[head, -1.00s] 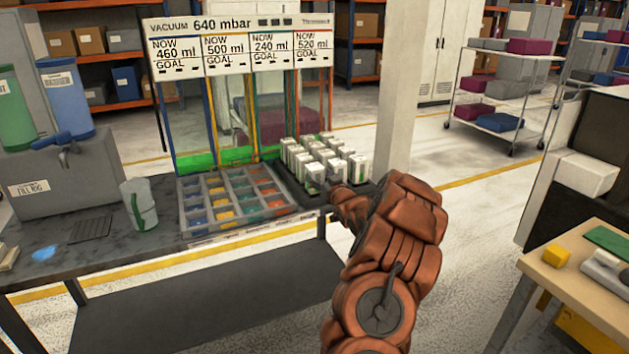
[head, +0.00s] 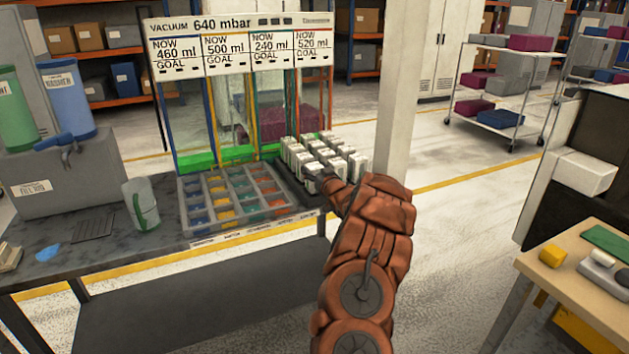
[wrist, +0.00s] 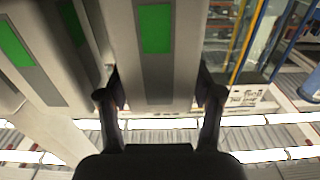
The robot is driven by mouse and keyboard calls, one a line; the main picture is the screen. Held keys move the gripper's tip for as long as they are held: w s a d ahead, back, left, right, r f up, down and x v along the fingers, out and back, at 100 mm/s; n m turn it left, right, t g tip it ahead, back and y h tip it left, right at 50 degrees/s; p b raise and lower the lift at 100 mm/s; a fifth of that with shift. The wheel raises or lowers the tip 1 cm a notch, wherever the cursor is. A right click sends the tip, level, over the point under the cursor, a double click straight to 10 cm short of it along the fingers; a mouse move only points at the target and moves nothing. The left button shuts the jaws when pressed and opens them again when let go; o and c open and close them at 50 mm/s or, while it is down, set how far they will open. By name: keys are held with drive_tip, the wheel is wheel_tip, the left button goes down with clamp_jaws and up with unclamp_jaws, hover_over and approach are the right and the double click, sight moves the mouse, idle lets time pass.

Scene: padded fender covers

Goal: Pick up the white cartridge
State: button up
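Several white cartridges (head: 345,153) stand upright in close rows on a dark tray at the right end of the bench. My gripper (head: 322,176) is at the front of this group, and my arm partly hides it in the head view. In the wrist view, a white cartridge with a green label (wrist: 155,55) fills the space between the two dark fingers of my gripper (wrist: 159,90). One finger is at each side, close against it; whether they press on it I cannot tell. Another green-labelled cartridge (wrist: 25,60) is at the left of that view.
A divided bin (head: 240,200) with coloured parts lies left of the cartridges. Behind stands the vacuum panel (head: 240,45) with clear columns, and a pillar (head: 395,90) rises to the right. A cup (head: 141,204) and a grey box (head: 70,180) are farther left.

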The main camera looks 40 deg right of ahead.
drive_tip(key=c, duration=0.9)
drive_tip(key=shift+r, duration=0.1)
